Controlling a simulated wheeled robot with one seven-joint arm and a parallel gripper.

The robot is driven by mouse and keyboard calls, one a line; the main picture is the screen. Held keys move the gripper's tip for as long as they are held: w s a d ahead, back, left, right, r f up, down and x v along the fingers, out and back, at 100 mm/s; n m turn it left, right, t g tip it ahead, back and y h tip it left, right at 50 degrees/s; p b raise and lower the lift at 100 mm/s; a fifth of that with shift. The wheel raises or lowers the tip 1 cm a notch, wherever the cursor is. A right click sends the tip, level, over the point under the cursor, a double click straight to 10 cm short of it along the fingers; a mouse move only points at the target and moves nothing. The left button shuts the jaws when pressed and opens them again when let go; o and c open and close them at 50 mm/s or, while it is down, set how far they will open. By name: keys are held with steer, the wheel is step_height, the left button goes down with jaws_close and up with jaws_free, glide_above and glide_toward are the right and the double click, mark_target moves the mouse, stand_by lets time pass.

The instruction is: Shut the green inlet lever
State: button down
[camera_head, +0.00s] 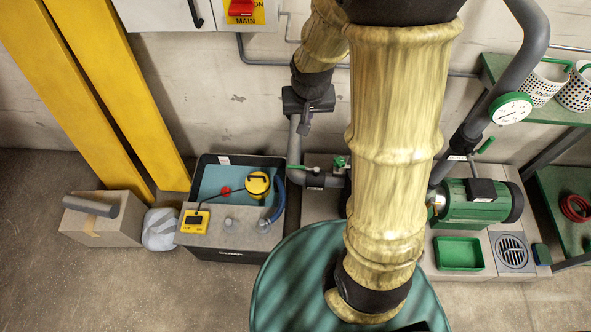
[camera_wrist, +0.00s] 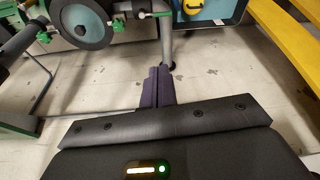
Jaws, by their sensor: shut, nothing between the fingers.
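A green lever (camera_head: 300,167) lies roughly level on the grey pipe beside the blue tub in the head view. A second green handle (camera_head: 340,162) is just right of it, close to my arm. A third green lever (camera_head: 486,144) sits on the right-hand pipe below the gauge. I cannot tell for sure which is the inlet lever. Green valve parts (camera_wrist: 121,22) show at the top of the wrist view. My gripper (camera_head: 304,129) is in front of the grey pipe, above the first lever in the picture. Its fingers (camera_wrist: 157,72) are shut and empty.
The tub (camera_head: 230,254) holds a yellow float device. A green pump (camera_head: 475,202) stands right of my arm, with a gauge (camera_head: 510,108) above it. Two yellow posts (camera_head: 130,90) lean at the left. My arm hides the middle of the pipework.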

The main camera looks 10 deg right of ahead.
steer(key=w+f+b, duration=0.5)
steer(key=f+b, duration=0.3)
steer(key=f, duration=0.3)
steer(key=w+f+m+b, duration=0.1)
steer(key=w+f+b, duration=0.3)
steer(key=f+b, duration=0.4)
step_height(320, 180, down, 4)
steer(key=shift+w+f+m+t+h+b, duration=0.25)
steer(key=shift+w+m+t+h+b, duration=0.05)
steer(key=shift+w+b, duration=0.05)
steer(key=b+x, duration=0.3)
steer(key=x, duration=0.7)
steer(key=shift+f+b, duration=0.1)
steer(key=shift+b, duration=0.3)
steer(key=s, duration=0.1)
steer(key=b, duration=0.1)
steer(key=s+a, duration=0.1)
steer(key=shift+s+f, duration=0.3)
steer(key=shift+s, duration=0.05)
steer(key=shift+s+a+b, duration=0.15)
steer(key=shift+s+b, duration=0.15)
steer(key=shift+s, duration=0.2)
steer(key=shift+s+p, duration=0.2)
steer(key=shift+p, duration=0.1)
